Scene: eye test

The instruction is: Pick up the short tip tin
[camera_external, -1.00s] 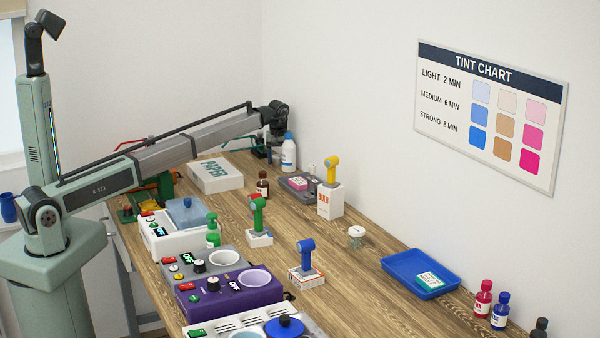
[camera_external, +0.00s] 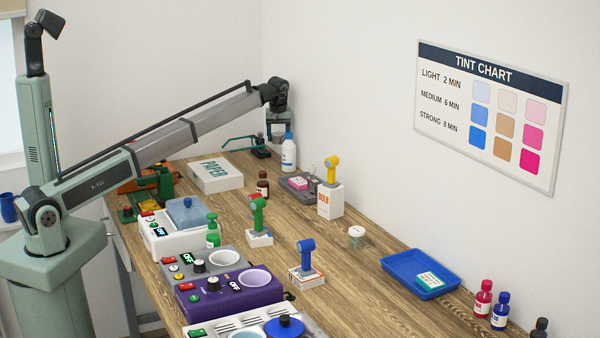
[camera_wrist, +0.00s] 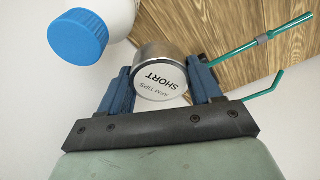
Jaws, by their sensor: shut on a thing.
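The short tip tin (camera_wrist: 160,80) is a round silver tin. Its pale lid, lettered "SHORT" and "ARM TIPS", faces the wrist camera. In the wrist view, the two blue fingers of my gripper (camera_wrist: 162,84) close on it from both sides. In the external view, my gripper (camera_external: 279,130) hangs above the far end of the bench, beside the white bottle. The tin is too small and too covered there to make out clearly.
The white bottle with a blue cap (camera_external: 289,153) stands close by; its cap (camera_wrist: 78,36) shows in the wrist view. Teal-framed glasses (camera_external: 240,141) lie left of my gripper. A white PAPER box (camera_external: 216,177) is nearer. The wall is close behind.

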